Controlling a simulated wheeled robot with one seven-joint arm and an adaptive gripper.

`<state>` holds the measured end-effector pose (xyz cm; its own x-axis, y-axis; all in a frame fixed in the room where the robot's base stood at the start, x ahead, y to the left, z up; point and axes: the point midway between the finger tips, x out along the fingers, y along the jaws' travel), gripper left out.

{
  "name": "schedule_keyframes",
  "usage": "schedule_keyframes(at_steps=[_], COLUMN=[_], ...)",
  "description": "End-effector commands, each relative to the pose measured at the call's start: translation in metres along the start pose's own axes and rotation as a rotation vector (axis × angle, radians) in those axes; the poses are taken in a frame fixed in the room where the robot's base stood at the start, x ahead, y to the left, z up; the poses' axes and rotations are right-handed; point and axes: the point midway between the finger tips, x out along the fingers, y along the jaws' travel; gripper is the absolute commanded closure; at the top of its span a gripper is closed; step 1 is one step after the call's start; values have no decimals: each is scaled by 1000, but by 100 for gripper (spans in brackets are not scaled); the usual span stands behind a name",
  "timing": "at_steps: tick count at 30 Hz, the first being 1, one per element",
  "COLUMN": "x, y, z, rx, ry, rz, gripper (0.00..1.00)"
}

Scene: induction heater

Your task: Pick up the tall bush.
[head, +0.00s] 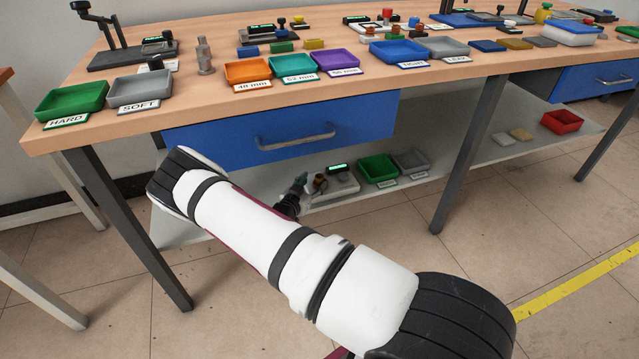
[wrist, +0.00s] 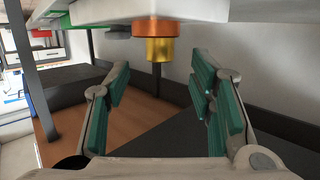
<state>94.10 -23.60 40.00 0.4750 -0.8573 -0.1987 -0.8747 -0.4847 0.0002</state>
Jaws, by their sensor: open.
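A brass-coloured cylinder (wrist: 160,49), which looks like the bush, sits against a copper-coloured ring (wrist: 160,27) on a pale device in the wrist view, which appears upside down. In the head view the small brown bush (head: 320,182) shows on the white device (head: 337,188) on the lower shelf. I cannot tell its full height. My gripper (wrist: 160,80) is open and empty, its green-padded fingers apart with the cylinder beyond them, between their tips in the picture. In the head view my gripper (head: 298,187) is just left of the device, partly hidden by my arm.
The blue drawer (head: 285,135) and the wooden tabletop (head: 140,110) are above the shelf. A green bin (head: 378,168) and a grey bin (head: 411,160) stand right of the device. Dark table legs (head: 468,150) flank this space. Coloured trays fill the tabletop's front edge.

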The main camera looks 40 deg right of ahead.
Motion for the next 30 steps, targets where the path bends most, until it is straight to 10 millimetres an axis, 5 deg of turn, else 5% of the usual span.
schedule_keyframes(at_steps=[6,13,20,30], x=[30,33,33,33], y=[1,0,1,1], z=[2,0,1,0], rx=[2,1,1,1], ry=[1,0,0,1], rz=[2,1,1,1], gripper=[51,51,98,100])
